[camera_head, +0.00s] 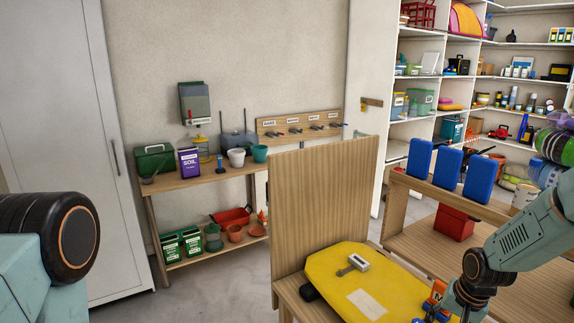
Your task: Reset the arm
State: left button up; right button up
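Part of my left arm shows at the lower left as a teal link and a round black joint; its gripper is outside the picture. My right arm comes in from the right and reaches down to the lower edge, over the right side of a yellow board. The lower end of that arm (442,303) is cut off and its fingers cannot be made out. A small orange and blue thing (438,291) shows beside it; I cannot tell whether they touch.
The yellow board (335,279) lies on a wooden bench with an upright wooden panel (318,210) behind it. Blue blocks (448,168) stand on a ledge at right. A potting bench (210,178) stands against the wall. Grey floor (225,272) is clear between.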

jog(key=s+a+f+n+b, duration=0.1)
jog(key=s+a+f+b, duration=0.2)
jog(key=a+f, duration=0.1)
jog(key=s+a+f+n+b, duration=0.2)
jog(key=s+a+f, duration=0.2)
jog(key=f, duration=0.2)
jog(key=s+a+f+n+t+b, duration=0.1)
jog(key=s+a+f+b, duration=0.2)
jog(key=s+a+f, duration=0.1)
jog(key=shift+a+f+y+b, duration=0.3)
jog(key=shift+f+y, duration=0.1)
jog(key=shift+f, duration=0.1)
jog(key=s+a+f+n+g+b, duration=0.1)
jog(key=s+a+f+b, duration=0.1)
jog(key=s+f+b, duration=0.5)
jog(key=s+a+f+n+g+h+b, duration=0.1)
jog(key=s+f+b, duration=0.6)
jog(key=s, duration=0.8)
notch_tip(320, 180, down, 2)
jog(key=shift+s+a+f+n+g, duration=0.25)
jog(key=shift+s+a+n+g, duration=0.1)
jog(key=shift+a+n+g, duration=0.4)
jog(key=shift+d, duration=0.15)
